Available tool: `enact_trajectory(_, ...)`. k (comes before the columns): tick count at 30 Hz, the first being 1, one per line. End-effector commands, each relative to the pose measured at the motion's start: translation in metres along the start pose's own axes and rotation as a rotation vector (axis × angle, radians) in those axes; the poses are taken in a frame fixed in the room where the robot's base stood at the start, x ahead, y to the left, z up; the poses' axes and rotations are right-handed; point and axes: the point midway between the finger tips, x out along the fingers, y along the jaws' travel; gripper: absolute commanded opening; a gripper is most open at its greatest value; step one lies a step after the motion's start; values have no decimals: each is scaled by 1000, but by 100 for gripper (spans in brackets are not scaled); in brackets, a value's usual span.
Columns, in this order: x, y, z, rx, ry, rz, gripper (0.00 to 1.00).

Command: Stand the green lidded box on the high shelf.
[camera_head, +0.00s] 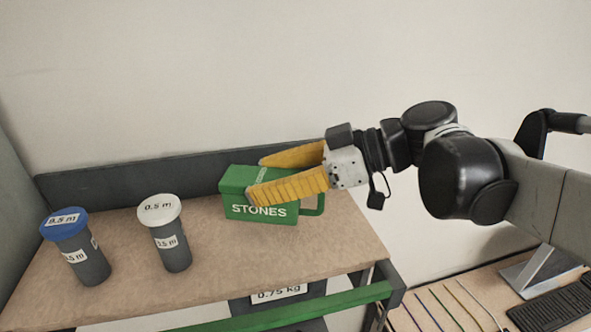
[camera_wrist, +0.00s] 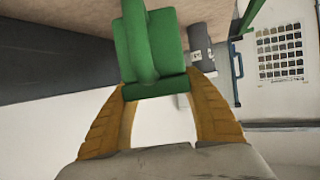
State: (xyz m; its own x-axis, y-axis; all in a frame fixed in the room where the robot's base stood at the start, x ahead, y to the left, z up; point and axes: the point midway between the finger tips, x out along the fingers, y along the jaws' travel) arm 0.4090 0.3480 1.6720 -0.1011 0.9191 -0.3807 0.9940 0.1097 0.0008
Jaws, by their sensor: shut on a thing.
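The green lidded box (camera_head: 262,212), marked STONES, is upright on the wooden top of the high shelf (camera_head: 215,275), or very close above it; I cannot tell which. Its handle (camera_head: 314,204) points right. My gripper (camera_head: 255,180) comes from the right with its yellow fingers shut on the box, one on the near side and one on the far side. In the wrist view the box (camera_wrist: 150,45) lies between and beyond the fingers, with its handle side toward the palm. Part of its near face is hidden by a finger.
Two dark canisters stand on the shelf left of the box, one with a white lid (camera_head: 158,209) and one with a blue lid (camera_head: 62,222). A dark back rail (camera_head: 130,183) runs behind. A container marked 0.75 kg (camera_head: 280,295) sits below. A keyboard (camera_head: 555,303) is lower right.

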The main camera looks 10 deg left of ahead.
Motion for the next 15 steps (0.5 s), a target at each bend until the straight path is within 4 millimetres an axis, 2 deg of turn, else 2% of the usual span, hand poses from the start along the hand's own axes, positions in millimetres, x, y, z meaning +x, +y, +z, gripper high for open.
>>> enact_trajectory(3, 6, 2, 5, 0, 0, -1, 14)
enact_trajectory(9, 16, 2, 32, 0, 1, -1, 14)
enact_trajectory(15, 19, 2, 38, 0, 0, -1, 14)
